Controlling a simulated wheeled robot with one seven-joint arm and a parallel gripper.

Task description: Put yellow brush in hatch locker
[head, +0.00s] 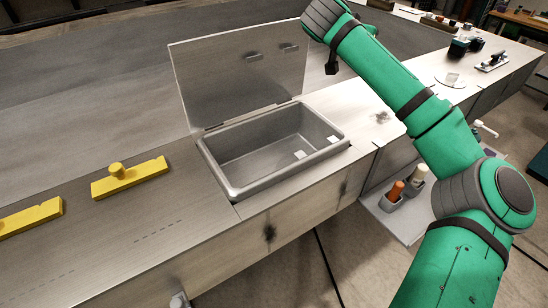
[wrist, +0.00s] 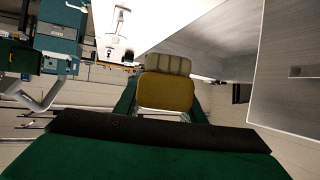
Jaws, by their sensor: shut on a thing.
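The hatch locker (head: 236,188) is an open grey metal bin set into the deck, with its lid (head: 238,75) raised at the back. Two small white patches show inside, and I see no brush in it. In the wrist view, my gripper (wrist: 165,108) is shut on the yellow brush (wrist: 165,93), an ochre block with a pale beige bristle end pointing away. Dark green fingers flank the brush. In the head view, my green arm reaches up past the right of the locker, and my gripper and the brush are not visible there.
Yellow fittings (head: 130,178) (head: 30,217) lie on the deck left of the locker. A low tray with an orange and a white bottle (head: 395,191) is beside the deck at right. Several small items stand on the far right deck. Bare deck borders the locker.

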